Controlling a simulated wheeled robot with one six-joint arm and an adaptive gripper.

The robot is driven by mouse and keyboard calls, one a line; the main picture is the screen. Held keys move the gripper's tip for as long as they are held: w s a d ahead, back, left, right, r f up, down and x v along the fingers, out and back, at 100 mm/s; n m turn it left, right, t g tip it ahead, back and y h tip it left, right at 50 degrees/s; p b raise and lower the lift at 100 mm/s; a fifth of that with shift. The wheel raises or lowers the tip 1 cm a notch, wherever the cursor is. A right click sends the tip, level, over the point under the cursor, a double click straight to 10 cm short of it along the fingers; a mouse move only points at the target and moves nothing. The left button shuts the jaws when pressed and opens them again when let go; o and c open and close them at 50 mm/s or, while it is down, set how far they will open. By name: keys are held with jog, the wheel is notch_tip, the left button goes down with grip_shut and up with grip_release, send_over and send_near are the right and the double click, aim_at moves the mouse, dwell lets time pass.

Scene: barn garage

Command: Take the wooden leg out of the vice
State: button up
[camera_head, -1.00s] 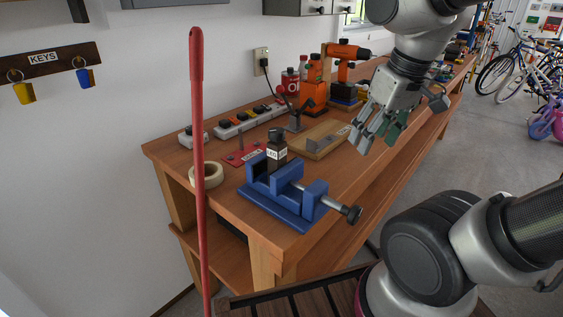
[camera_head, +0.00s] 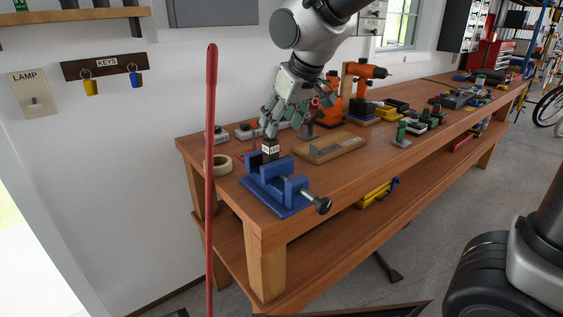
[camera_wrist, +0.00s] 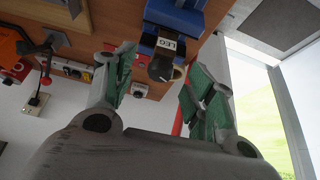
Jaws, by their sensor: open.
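The blue vice (camera_head: 283,196) stands on the near end of the wooden workbench (camera_head: 340,186). The leg (camera_head: 270,151), a short dark block with a white label, stands upright in the vice's jaws. The leg also shows in the wrist view (camera_wrist: 161,67), with its LEG label readable, and the vice (camera_wrist: 176,18) is behind it. My gripper (camera_head: 270,127) is open and empty just above the leg, with its fingers pointing down. In the wrist view, the green-padded fingers (camera_wrist: 163,75) lie to either side of the leg. I cannot tell if they touch it.
A red pole (camera_head: 210,180) stands upright in front of the bench, left of the vice. A tape roll (camera_head: 218,164) lies behind the vice. A wooden board (camera_head: 331,147) and orange tools (camera_head: 368,71) are farther right. The bench front right of the vice is clear.

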aim_at(271, 141)
jog(key=x, duration=0.8)
jog(key=shift+a, duration=0.3)
jog(key=shift+r, duration=0.1)
jog(key=c, duration=1.2)
